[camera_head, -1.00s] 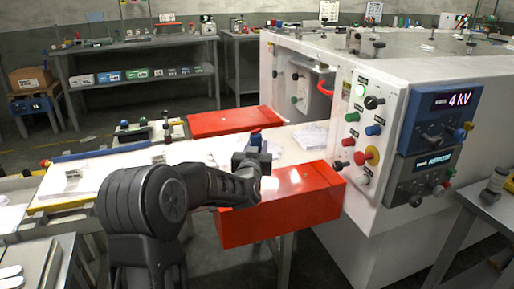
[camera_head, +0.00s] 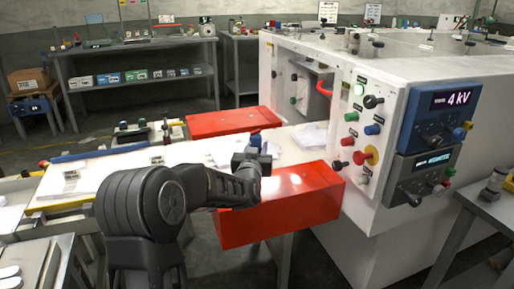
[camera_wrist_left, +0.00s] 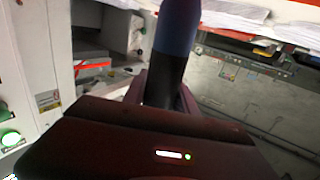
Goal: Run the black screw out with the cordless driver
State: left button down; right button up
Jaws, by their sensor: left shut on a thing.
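My left gripper (camera_head: 253,156) is above the near red block beside the big white machine. It is shut on a dark tool with a blue part, seemingly the cordless driver (camera_head: 255,139), whose top stands above the fingers. In the left wrist view the driver (camera_wrist_left: 177,35) rises upright between the two fingers, with a blue band and a dark shaft below it. Its lower end is hidden by the gripper. I cannot make out the black screw in either view. My right gripper is not in view.
The white machine (camera_head: 400,220) stands close on the right, with protruding knobs and a blue 4 kV unit (camera_head: 440,115). Red blocks (camera_head: 280,207) flank the white bed (camera_head: 200,150), which carries papers. A grey bench (camera_head: 480,200) stands at the right edge. Shelves line the back wall.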

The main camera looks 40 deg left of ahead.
aim_at(255, 133)
pick_arm(q)
jog(key=shift+s+a+r, duration=0.1)
jog(key=shift+a+r, duration=0.1)
jog(key=shift+a, duration=0.1)
jog(key=shift+a+r+p, duration=0.1)
jog(key=shift+r+p, duration=0.4)
jog(key=shift+r, duration=0.3)
jog(key=shift+d+r+p, duration=0.2)
jog(key=shift+r+p, duration=1.05)
jog(key=shift+r, duration=0.95)
